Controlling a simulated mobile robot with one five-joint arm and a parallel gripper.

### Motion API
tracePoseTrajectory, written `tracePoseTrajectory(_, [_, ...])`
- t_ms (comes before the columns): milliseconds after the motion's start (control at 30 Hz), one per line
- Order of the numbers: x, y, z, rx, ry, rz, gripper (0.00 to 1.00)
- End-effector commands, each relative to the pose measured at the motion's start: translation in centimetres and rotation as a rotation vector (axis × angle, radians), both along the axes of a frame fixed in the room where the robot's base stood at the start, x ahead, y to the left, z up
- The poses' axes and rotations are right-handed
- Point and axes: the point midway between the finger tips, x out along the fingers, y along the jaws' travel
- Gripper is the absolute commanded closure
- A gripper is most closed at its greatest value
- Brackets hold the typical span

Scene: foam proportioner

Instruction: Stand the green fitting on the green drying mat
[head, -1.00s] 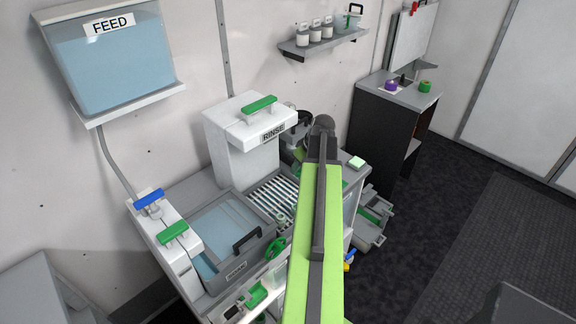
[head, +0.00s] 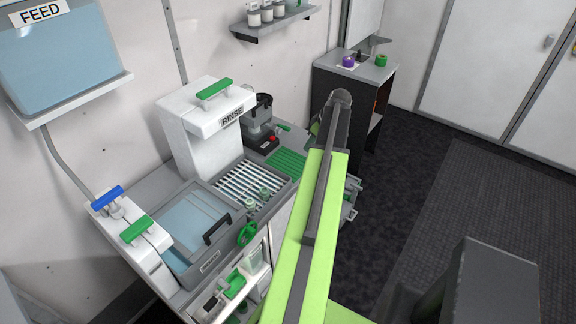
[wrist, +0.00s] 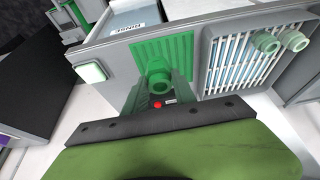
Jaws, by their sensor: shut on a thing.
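The green fitting (wrist: 157,76) is a ribbed, hollow green piece held in my gripper (wrist: 158,92) in the wrist view. The gripper is shut on it. Behind the fitting in the picture is the ribbed green drying mat (wrist: 146,50); I cannot tell how high the fitting is above it. In the head view the mat (head: 287,164) lies on the counter to the right of the slatted rack, and my arm hides my gripper and the held fitting.
Two similar pale green fittings stand on the slatted rack (head: 236,190), next to the mat. A lidded basin (head: 185,228) is at the left. Dark floor lies open at right.

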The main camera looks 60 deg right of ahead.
Motion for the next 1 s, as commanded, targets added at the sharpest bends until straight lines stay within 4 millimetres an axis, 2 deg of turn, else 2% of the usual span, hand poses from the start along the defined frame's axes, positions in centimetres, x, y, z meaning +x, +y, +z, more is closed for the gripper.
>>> tracePoseTrajectory(100, [-1.2, -0.4, -0.2, 0.000, 0.000, -0.018, 1.00])
tracePoseTrajectory(267, [-0.7, -0.5, -0.7, 0.000, 0.000, -0.019, 1.00])
tracePoseTrajectory(367, [1.3, -0.4, -2.3, 0.000, 0.000, -0.016, 1.00])
tracePoseTrajectory(500, [5.1, -0.4, -4.8, -0.001, 0.000, -0.017, 1.00])
tracePoseTrajectory(700, [9.4, -0.2, -7.0, 0.000, 0.001, -0.018, 1.00])
tracePoseTrajectory(800, [10.3, -0.1, -7.3, -0.001, 0.000, -0.019, 1.00])
tracePoseTrajectory(1000, [10.5, 0.0, -7.6, 0.000, 0.000, -0.020, 1.00])
